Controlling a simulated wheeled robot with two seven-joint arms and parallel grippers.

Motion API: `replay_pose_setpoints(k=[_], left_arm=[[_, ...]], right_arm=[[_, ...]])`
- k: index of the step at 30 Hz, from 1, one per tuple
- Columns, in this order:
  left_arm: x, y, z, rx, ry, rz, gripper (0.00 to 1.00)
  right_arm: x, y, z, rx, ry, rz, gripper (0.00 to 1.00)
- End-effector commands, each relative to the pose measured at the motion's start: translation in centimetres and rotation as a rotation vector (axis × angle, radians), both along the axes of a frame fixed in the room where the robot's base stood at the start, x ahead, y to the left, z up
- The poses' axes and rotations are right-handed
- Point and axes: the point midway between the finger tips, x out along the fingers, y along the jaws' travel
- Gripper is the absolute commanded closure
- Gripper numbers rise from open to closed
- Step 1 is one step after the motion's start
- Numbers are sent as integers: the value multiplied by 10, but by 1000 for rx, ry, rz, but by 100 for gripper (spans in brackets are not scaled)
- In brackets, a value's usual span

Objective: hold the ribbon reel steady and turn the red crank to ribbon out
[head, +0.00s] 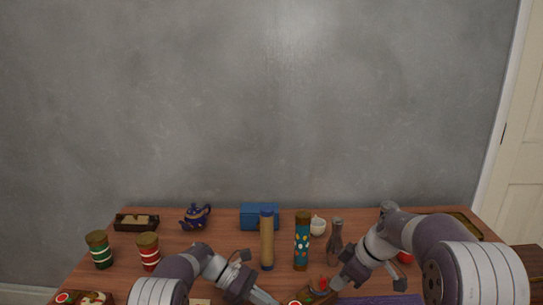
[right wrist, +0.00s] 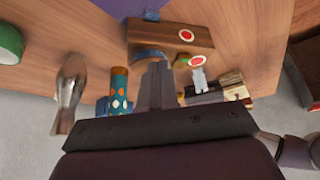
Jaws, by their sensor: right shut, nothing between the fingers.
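A brown wooden piece (head: 318,296), which I take for the ribbon reel, sits at the table's front edge in the head view, cut off by the frame. A small red part (head: 322,283), likely the crank, stands on it. In the right wrist view a wooden block (right wrist: 165,38) with red-and-white discs lies just beyond my fingers; no red crank is clear there. My right gripper (head: 338,284) is shut and empty right beside the red part; its fingers (right wrist: 157,72) also show in the wrist view. My left gripper (head: 266,297) is low at the front, its fingertips unclear.
A tan cylinder (head: 267,242), a teal patterned cylinder (head: 302,245) and a grey bottle (head: 335,240) stand behind the grippers. A blue box (head: 260,216), teapot (head: 196,216) and white cup (head: 318,226) are farther back.

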Motion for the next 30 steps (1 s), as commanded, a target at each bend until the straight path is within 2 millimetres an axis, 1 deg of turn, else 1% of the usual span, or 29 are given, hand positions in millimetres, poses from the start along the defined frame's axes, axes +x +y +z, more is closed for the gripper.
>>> replay_pose_setpoints(k=[30], left_arm=[[0,0,0,0,0,0,100]], right_arm=[[9,7,0,0,0,0,100]])
